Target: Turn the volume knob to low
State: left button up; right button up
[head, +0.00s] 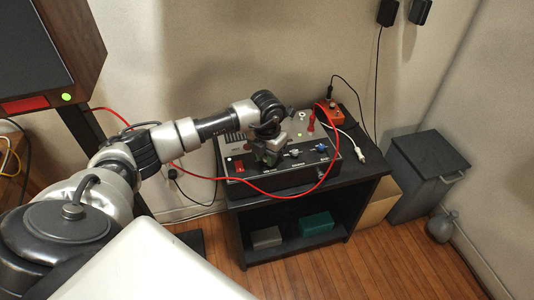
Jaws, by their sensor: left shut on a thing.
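A grey and black control box (282,179) with several knobs and switches sits on the black stand. My left gripper (267,158) reaches down onto the left-middle part of its panel and is shut on a knob there, which I take as the volume knob. The fingers hide that knob, so its pointer and setting cannot be seen. A pale knob (295,153) and a blue knob (321,148) show to the right of the gripper. The panel labels are too small to read. My right gripper is not in view.
A red cable (283,195) loops across the front of the box and passes my left arm. An orange box (329,111) with a black lead stands behind, on the black stand (367,166). A grey bin (428,165) stands at right. The wooden floor in front is clear.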

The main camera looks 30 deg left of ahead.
pick_arm(q)
jog(key=n+p, duration=0.3)
jog(key=n, duration=0.4)
jog(key=shift+r+n+p, duration=0.15)
jog(key=shift+n+p, duration=0.2)
jog(key=shift+n, duration=0.35)
jog(key=shift+n+p, duration=0.5)
jog(key=shift+n, duration=0.2)
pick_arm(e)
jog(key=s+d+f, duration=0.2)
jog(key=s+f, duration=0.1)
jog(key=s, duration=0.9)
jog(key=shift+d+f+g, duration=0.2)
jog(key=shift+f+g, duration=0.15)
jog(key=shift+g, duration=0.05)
pick_arm(q)
jog(key=o, duration=0.9)
notch_tip(320, 180, up, 11)
jog(key=shift+f, duration=0.15)
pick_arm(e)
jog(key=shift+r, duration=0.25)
